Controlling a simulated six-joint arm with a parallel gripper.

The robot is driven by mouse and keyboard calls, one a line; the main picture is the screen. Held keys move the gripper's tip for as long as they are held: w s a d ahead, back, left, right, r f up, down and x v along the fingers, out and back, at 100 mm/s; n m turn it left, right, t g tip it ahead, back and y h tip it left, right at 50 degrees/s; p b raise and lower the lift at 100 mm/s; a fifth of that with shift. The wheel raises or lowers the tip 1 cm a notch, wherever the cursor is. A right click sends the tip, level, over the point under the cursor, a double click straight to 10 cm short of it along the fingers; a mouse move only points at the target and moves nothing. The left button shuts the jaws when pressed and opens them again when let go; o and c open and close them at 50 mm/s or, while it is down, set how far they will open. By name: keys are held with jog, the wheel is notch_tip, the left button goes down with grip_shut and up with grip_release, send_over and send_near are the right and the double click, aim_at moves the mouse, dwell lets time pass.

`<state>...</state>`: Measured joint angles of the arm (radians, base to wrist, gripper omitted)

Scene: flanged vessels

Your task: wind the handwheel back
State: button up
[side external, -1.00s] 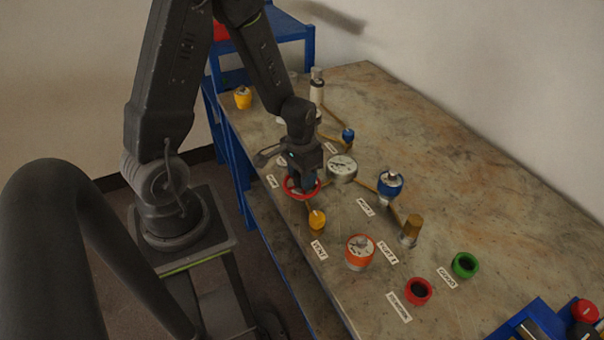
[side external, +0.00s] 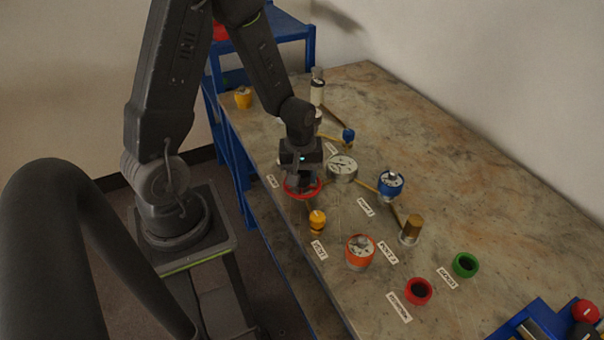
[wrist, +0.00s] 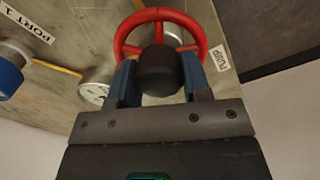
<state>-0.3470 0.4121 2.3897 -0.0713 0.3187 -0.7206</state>
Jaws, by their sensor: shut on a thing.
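The red handwheel (side external: 316,193) lies flat low over the bench, beside the round gauge. My gripper (side external: 301,184) points down at its middle from above and hides part of the rim. In the wrist view the red wheel (wrist: 158,14) shows beyond my gripper (wrist: 160,80), whose blue-grey fingers are shut on the dark round hub (wrist: 160,66) of the wheel. The label by the wheel (wrist: 219,59) reads PUMP.
The gauge (side external: 342,167) stands just right of the wheel, with brass pipes running past it. A yellow knob (side external: 317,220), an orange-rimmed vessel (side external: 360,251) and a blue-collared valve (side external: 390,184) stand nearby.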

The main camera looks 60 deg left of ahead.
jog(key=n, duration=0.6)
jog(key=shift+n, duration=0.3)
dwell(0.5)
jog(key=o, duration=0.9)
jog(key=shift+o, duration=0.2)
notch_tip(320, 180, up, 14)
jog(key=shift+s, duration=0.25)
jog(key=shift+d, duration=0.1)
